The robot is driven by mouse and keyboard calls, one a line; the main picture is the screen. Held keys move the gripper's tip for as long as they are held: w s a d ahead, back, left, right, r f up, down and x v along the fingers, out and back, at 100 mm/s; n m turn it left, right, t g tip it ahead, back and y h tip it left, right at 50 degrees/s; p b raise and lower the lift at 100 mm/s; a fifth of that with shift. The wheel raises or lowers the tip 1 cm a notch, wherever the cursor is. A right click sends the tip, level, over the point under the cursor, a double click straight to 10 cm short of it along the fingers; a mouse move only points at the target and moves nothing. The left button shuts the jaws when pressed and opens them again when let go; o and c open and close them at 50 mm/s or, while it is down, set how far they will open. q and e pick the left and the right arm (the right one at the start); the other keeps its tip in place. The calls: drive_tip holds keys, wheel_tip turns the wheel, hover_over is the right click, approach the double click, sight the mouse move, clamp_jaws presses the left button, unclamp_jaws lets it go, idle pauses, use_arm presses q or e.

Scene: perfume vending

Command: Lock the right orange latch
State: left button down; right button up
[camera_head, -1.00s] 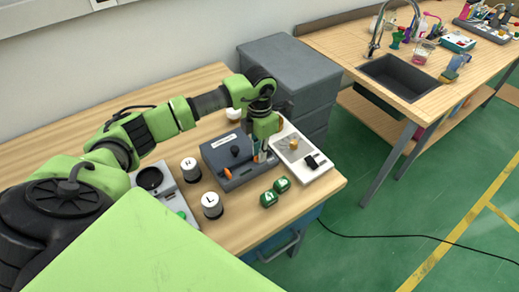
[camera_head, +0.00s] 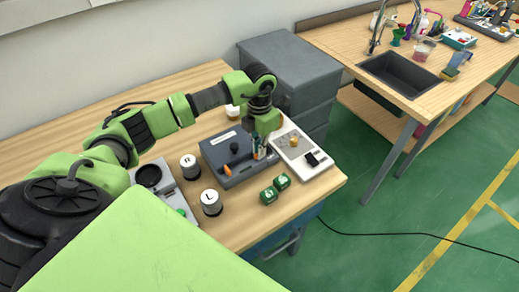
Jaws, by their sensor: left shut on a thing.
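A dark grey box (camera_head: 240,176) with a white label and a black knob on top stands on the wooden table. An orange latch (camera_head: 228,170) shows at the left of its front edge. My left gripper (camera_head: 259,150) points down at the box's right front corner. Its fingers are shut on the right orange latch, which they mostly hide, so its exact position cannot be told. My right gripper is not in view.
A white scale-like device (camera_head: 318,169) stands close to the right of the box. Green dice-like blocks (camera_head: 275,189) lie in front. White cylinders marked H (camera_head: 189,168) and L (camera_head: 210,203) stand to the left. Grey drawers (camera_head: 290,66) stand behind.

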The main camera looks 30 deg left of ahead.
use_arm(q)
drive_tip(key=n+b, duration=0.1)
drive_tip(key=n, duration=0.2)
drive_tip(key=shift+a+n, duration=0.1)
drive_tip(key=shift+n, duration=0.2)
drive_tip(key=n+b, duration=0.1)
drive_tip(key=n, duration=0.3)
drive_tip(key=shift+a+n, duration=0.1)
drive_tip(key=shift+n, duration=0.2)
drive_tip(key=n, duration=0.4)
drive_tip(key=shift+r+b, duration=0.1)
drive_tip(key=shift+b, duration=0.2)
drive_tip(key=shift+n, duration=2.2)
drive_tip(key=c, duration=2.5)
unclamp_jaws()
drive_tip(key=shift+s, duration=0.1)
